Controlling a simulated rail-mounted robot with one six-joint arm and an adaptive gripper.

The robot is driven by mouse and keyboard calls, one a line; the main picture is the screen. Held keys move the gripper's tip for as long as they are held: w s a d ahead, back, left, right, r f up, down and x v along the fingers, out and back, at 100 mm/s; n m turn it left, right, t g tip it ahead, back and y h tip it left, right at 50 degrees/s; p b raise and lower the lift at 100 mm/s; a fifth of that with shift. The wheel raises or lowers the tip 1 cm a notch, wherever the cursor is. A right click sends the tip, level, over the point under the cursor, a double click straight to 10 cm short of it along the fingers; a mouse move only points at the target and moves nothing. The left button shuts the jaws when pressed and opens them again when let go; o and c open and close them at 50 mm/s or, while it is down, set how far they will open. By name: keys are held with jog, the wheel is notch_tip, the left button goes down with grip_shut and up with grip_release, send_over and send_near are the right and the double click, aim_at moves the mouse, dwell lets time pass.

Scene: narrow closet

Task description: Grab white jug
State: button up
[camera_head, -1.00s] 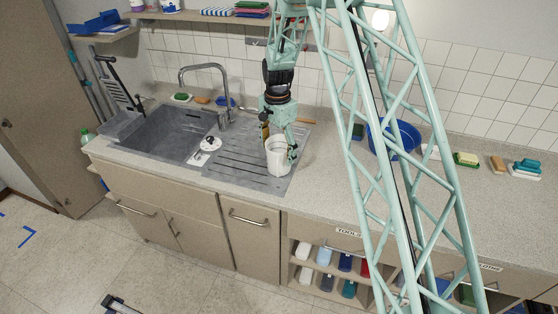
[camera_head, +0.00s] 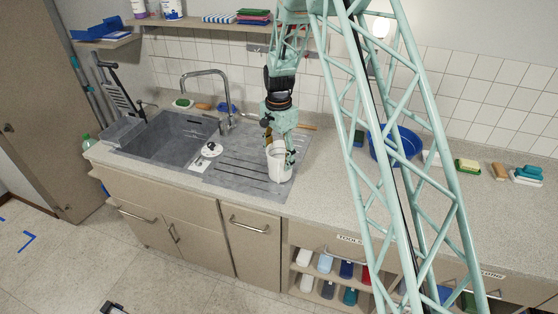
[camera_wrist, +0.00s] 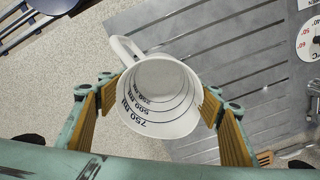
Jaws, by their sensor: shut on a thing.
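The white jug (camera_head: 276,163) stands upright at the right end of the sink's grey drainboard in the head view. In the wrist view the jug (camera_wrist: 160,98) is seen from above, with its open mouth, black volume marks inside and its handle toward the upper left. My gripper (camera_head: 280,146) is at the jug from above. In the wrist view its yellow-padded fingers (camera_wrist: 160,105) are on both sides of the jug and shut on it. The jug's underside is hidden, so I cannot tell whether it touches the drainboard.
The grey sink (camera_head: 165,138) with a tall tap (camera_head: 222,100) lies to the left. A round white dial (camera_head: 211,149) sits on the drainboard. A blue basin (camera_head: 408,145) stands to the right behind my column. Sponges and brushes (camera_head: 500,171) lie at the far right. The counter front is clear.

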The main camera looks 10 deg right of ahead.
jog(key=s+r+b, duration=0.1)
jog(key=s+r, duration=0.1)
jog(key=s, duration=0.6)
jog(key=s+r+b, duration=0.1)
jog(key=s+r, duration=0.1)
jog(key=s, duration=0.6)
jog(key=shift+d+r, duration=0.3)
jog(key=shift+r, duration=0.1)
jog(key=shift+w, duration=0.15)
dwell(0.6)
